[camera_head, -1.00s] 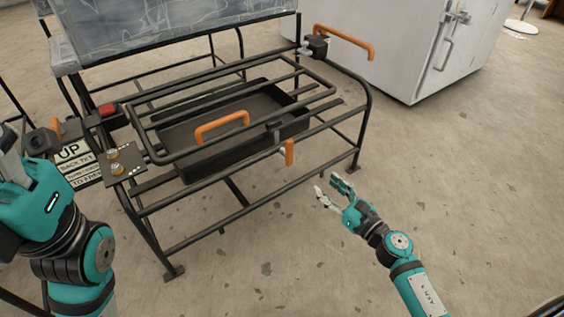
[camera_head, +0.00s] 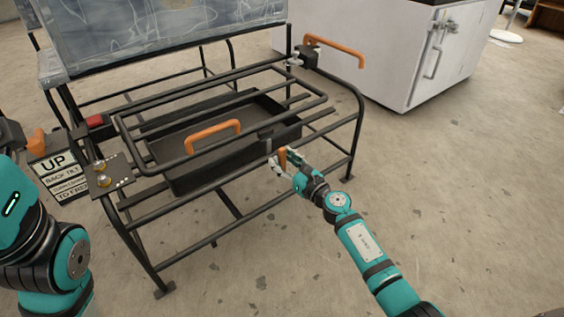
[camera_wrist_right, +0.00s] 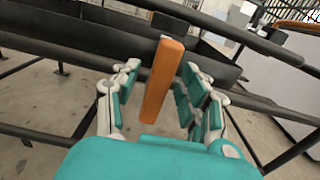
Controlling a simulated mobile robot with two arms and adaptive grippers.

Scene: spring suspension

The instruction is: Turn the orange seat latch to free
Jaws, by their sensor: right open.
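The orange seat latch (camera_head: 282,157) is a short upright handle at the front right of the black tubular seat frame. In the right wrist view the latch (camera_wrist_right: 161,82) stands nearly upright, leaning slightly right at its top. My right gripper (camera_head: 285,166) is open around it. In the wrist view the gripper's fingers (camera_wrist_right: 160,88) are on both sides of the latch, with visible gaps on each side. The left arm is at the left edge, and its fingers are out of view.
A black tray (camera_head: 180,180) with an orange handle (camera_head: 212,136) sits within the frame. Another orange handle (camera_head: 335,55) is at the back right. A sign (camera_head: 60,172) and a small panel (camera_head: 105,178) are at the left. A white cabinet (camera_head: 390,65) stands behind; the floor at right is clear.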

